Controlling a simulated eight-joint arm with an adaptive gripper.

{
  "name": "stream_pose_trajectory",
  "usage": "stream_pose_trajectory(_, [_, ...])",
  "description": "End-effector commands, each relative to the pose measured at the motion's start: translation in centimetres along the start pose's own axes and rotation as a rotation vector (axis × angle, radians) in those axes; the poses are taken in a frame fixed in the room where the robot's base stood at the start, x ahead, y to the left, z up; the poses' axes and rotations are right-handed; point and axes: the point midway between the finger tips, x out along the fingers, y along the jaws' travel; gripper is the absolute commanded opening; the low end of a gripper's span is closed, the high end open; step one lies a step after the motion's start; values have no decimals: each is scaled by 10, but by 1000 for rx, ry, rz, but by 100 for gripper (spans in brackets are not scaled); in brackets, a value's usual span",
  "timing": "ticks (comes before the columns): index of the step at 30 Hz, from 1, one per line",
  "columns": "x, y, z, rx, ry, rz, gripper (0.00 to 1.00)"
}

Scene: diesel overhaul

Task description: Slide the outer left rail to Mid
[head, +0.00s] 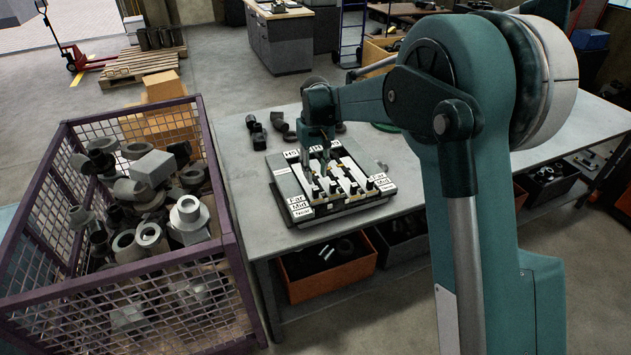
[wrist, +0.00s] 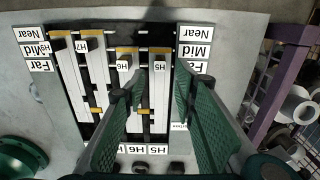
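The rail panel (head: 345,199) lies on the grey table, with Far, Mid and Near labels at its left side. The wrist view shows it turned around, with several white rails side by side. The H5 rail (wrist: 160,88) is the rightmost there, on the crate side, matching the outer left in the head view. Its orange end mark appears about level with Mid. The H6 rail (wrist: 123,68) is about level with it; the H7 rail (wrist: 84,46) sits nearer the Near label. My gripper (wrist: 153,90) is open above the panel, its fingers apart either side of H5. Contact cannot be told.
A purple mesh crate (head: 219,190) full of metal parts stands left of the table. Dark parts (head: 256,132) lie behind the panel. A green round part (wrist: 22,157) lies near the panel. The table (head: 238,150) has free room left of the panel.

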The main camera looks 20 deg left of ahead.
Motion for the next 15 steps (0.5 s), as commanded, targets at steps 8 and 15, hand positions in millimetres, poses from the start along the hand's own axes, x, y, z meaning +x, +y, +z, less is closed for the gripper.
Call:
stream_pose_trajectory(8, [-25,0,0,0,0,0,28])
stream_pose_trajectory(15, [-29,0,0,0,0,0,28])
